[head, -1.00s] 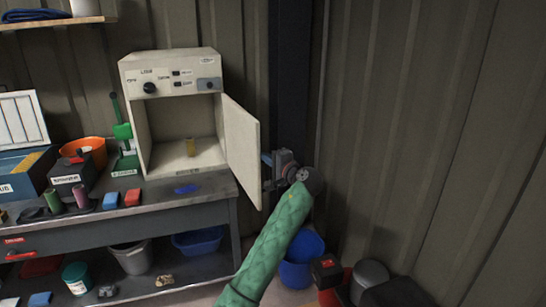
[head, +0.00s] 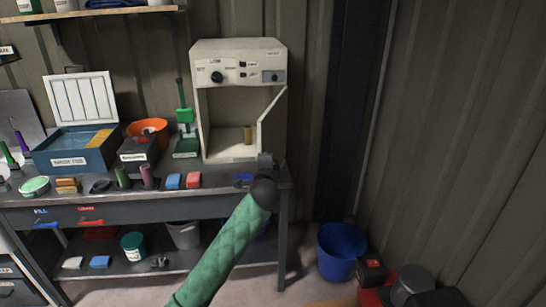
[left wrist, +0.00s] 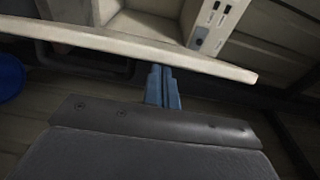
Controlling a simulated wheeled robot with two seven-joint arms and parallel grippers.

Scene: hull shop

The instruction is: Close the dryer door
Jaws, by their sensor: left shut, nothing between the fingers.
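The dryer (head: 238,47) is a cream box with a dark knob, standing on the workbench. Its door (head: 271,117) is hinged on the right and stands partly open, seen nearly edge-on. My left gripper (head: 266,160), on the green-sleeved arm, is at the lower end of the door. In the left wrist view the door (left wrist: 120,45) crosses the upper part as a pale panel. The blue fingers (left wrist: 162,85) are shut and empty, with their tips at its edge; I cannot tell whether they touch. My right gripper is not in view.
The workbench (head: 150,207) holds a blue box (head: 70,155), an orange bowl (head: 148,128), a green stand (head: 186,147) and coloured blocks left of the dryer. A blue bucket (head: 341,250) and dark containers stand on the floor at the right. The space right of the bench is free above them.

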